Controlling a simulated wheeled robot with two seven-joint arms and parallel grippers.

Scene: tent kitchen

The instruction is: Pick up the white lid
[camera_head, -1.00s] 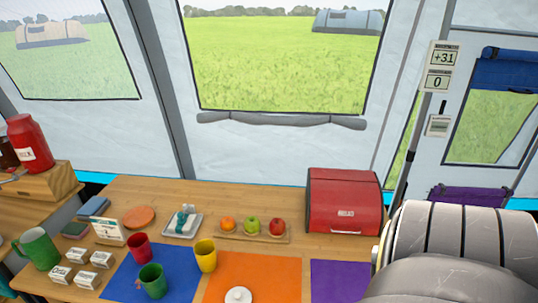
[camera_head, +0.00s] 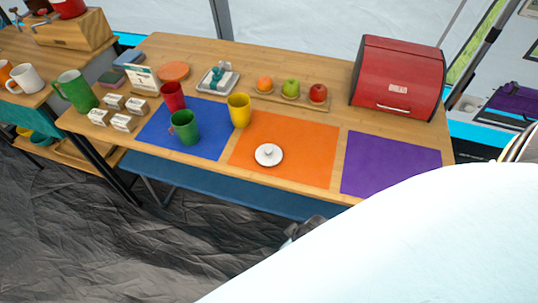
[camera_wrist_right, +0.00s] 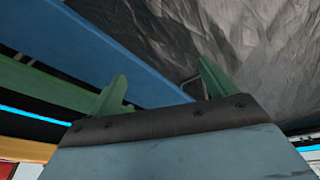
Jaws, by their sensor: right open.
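The white lid (camera_head: 268,155), round with a small knob on top, lies on the orange mat (camera_head: 310,150) near the front edge of the wooden table. My right gripper (camera_wrist_right: 162,82) shows in the right wrist view with its two green fingers spread apart and nothing between them. The lid is not visible in that view, and the gripper is apart from it. In the head view, my large pale arm link covers the lower right and hides most of the right arm. My left gripper is not in view.
Left of the lid are a yellow cup (camera_head: 239,110), a green cup (camera_head: 185,127) and a red cup (camera_head: 172,96). Fruit stands on a wooden tray (camera_head: 264,97) behind. A red bread box (camera_head: 398,80) is at the right. The purple mat (camera_head: 388,165) is clear. A blue bench (camera_head: 235,189) runs along the front.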

